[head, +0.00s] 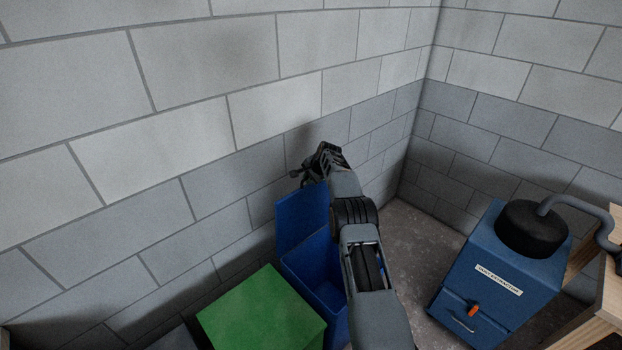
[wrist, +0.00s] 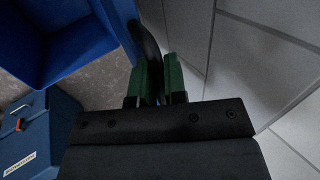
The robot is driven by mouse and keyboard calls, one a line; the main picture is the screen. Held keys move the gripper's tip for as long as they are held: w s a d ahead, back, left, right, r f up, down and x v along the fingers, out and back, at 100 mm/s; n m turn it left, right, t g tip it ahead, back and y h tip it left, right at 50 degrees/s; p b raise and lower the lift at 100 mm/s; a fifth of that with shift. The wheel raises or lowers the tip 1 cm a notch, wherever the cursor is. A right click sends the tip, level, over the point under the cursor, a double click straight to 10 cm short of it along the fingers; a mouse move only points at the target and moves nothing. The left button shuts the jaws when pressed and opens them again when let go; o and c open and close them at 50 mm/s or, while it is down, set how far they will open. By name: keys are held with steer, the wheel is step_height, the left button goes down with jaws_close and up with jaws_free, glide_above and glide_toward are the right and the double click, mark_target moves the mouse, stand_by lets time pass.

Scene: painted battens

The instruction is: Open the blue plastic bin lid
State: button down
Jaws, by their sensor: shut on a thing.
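The blue plastic bin (head: 318,278) stands near the wall, and I see into its open top. Its blue lid (head: 302,215) stands raised, roughly upright, on the wall side of the bin. My gripper (head: 312,170) is at the lid's top edge, partly hidden by my own arm. In the wrist view the green fingers of my gripper (wrist: 160,65) are close together, with a dark edge between them, beside the blue lid (wrist: 122,22). It is shut on the lid. The open bin (wrist: 65,50) shows at upper left.
A green box-like bin (head: 262,312) stands close at the left of the blue bin. A blue dust extractor (head: 497,268) with a black top and hose stands at the right, beside a wooden bench (head: 600,300). The block wall is close behind the lid. Bare floor (head: 415,235) lies between.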

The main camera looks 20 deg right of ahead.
steer(key=c, duration=1.2)
jaws_free()
steer(key=b+v, duration=0.4)
steer(key=v, duration=0.9)
steer(key=shift+s+d+r, duration=0.1)
steer(key=shift+s+r, duration=0.15)
